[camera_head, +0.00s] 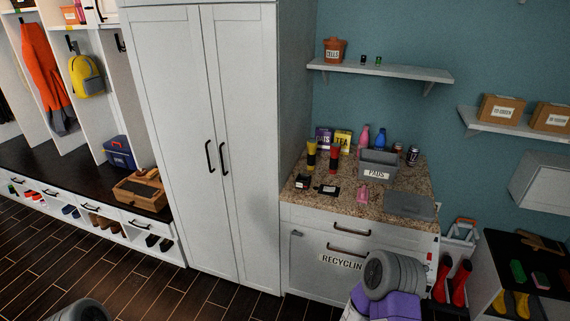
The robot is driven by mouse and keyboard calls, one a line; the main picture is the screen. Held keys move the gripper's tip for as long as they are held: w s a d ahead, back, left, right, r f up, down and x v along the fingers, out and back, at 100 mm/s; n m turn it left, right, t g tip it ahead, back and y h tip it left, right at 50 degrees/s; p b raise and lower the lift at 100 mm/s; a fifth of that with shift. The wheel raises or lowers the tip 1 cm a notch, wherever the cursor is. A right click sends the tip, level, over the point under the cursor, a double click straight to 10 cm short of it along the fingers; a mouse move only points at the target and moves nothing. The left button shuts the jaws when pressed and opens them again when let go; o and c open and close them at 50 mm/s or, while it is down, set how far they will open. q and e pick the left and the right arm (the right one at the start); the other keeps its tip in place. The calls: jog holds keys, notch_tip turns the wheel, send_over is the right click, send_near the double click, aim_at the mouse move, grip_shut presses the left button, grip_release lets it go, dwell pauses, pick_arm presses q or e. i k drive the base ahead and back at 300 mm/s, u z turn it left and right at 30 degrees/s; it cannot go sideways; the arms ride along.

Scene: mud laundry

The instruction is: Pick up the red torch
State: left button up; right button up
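The red torch (334,159) appears to be the upright red and dark cylinder on the speckled countertop (421,176), in front of the yellow box. A similar yellow and dark cylinder (311,154) stands just to its left. The grey bin labelled PADS (376,167) stands to its right. Neither gripper shows.
Small dark items (327,190) and a pink item (362,194) lie at the counter front. A grey flat slab (409,205) lies at the right. A tall white cabinet (210,150) borders the counter's left. A shelf (380,70) hangs above.

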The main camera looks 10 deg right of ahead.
aim_at(335, 147)
jog(key=i, duration=1.1)
jog(key=z, duration=0.4)
